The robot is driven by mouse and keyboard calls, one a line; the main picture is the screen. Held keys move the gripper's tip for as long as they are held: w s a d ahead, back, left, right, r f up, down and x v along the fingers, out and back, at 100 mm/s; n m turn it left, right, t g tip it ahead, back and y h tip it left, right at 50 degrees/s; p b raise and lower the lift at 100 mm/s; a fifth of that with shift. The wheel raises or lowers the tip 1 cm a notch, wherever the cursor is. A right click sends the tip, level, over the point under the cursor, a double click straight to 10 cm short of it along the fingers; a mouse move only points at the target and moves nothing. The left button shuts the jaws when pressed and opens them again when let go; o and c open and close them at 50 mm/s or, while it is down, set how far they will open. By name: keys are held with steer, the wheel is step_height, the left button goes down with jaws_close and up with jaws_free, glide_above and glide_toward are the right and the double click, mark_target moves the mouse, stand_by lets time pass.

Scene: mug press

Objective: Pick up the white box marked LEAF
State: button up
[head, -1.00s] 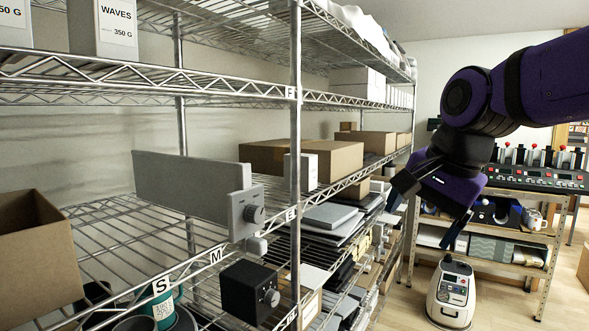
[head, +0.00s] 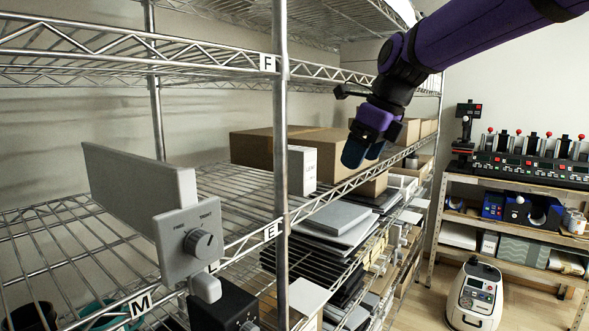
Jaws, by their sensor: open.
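A small white box (head: 302,171) stands upright on the middle wire shelf, just right of the front post. Small print shows on its side, too small to read surely as LEAF. My gripper (head: 364,153) is open and empty. In the picture it hangs to the right of the white box, with its fingers pointing down and a gap between them and the box. The left edge of the box meets the post in the picture.
Brown cartons (head: 252,146) stand behind the white box. The metal post (head: 280,230) rises at the shelf's front edge. A grey panel with a dial (head: 190,240) is at the left front. A white wheeled machine (head: 473,296) stands on the floor at right.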

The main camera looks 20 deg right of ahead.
mark_target(311, 166)
steer(key=shift+w+a+f, duration=0.8)
steer(key=shift+w+a, duration=0.35)
steer(key=shift+w, duration=0.45)
steer(key=shift+w+a+f, duration=0.75)
steer(key=shift+w+a, duration=0.4)
steer(key=shift+w, duration=0.4)
steer(key=shift+w+a+f, duration=0.8)
steer(key=shift+w+a, duration=0.35)
steer(key=shift+w, duration=0.45)
steer(key=shift+c, duration=0.4)
steer(key=c, duration=1.1)
steer(key=shift+c, duration=0.2)
steer(key=shift+r, duration=0.2)
